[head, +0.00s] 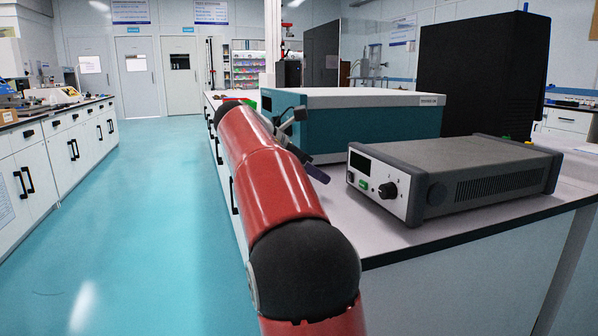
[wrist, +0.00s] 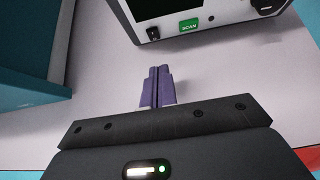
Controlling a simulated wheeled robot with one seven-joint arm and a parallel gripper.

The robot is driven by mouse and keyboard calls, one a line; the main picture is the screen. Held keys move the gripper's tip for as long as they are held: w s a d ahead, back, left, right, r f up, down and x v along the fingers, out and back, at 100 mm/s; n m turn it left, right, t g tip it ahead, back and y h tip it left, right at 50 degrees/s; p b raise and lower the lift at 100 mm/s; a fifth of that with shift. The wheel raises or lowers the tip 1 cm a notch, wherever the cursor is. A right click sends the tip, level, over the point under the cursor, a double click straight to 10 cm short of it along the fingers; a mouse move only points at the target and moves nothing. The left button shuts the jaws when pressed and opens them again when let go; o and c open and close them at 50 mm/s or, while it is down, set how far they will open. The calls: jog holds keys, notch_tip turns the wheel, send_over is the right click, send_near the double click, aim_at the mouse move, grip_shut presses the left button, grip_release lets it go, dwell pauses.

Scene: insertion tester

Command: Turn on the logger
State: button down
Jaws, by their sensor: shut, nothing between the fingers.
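A grey box-shaped instrument (head: 480,160), probably the logger, stands on the bench at the right in the head view. Its pale front panel (head: 358,200) has a dark screen (head: 360,162), a green button (head: 363,185) and a black knob (head: 387,190). In the wrist view the green button (wrist: 189,25) reads SCAN, and a small black switch (wrist: 153,33) sits to its left below the screen. My gripper (wrist: 158,70) is shut and empty, with its purple fingers pointing at the panel and a gap before it. In the head view my gripper (head: 317,174) is left of the panel.
A large teal and white box (head: 350,125) stands behind and left of the instrument; its side (wrist: 30,80) shows at the left in the wrist view. A tall black panel (head: 480,75) stands behind. The bench top (head: 345,215) before the instrument is clear.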

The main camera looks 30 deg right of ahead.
aim_at(350, 176)
jog(key=shift+s+d+r, duration=0.1)
jog(key=shift+s+d, duration=0.1)
jog(key=shift+d, duration=0.55)
jog(key=shift+s+d, duration=0.15)
jog(key=shift+d, duration=0.55)
jog(key=shift+s+d+r, duration=0.1)
jog(key=shift+s+d, duration=0.1)
jog(key=shift+d, duration=0.55)
jog(key=shift+d+r+y+p, duration=0.2)
jog(key=shift+r+y+p, duration=0.2)
jog(key=shift+p, duration=0.8)
jog(key=shift+f, duration=0.3)
jog(key=shift+r, duration=0.15)
jog(key=shift+r+p, duration=0.7)
jog(key=shift+p, duration=0.35)
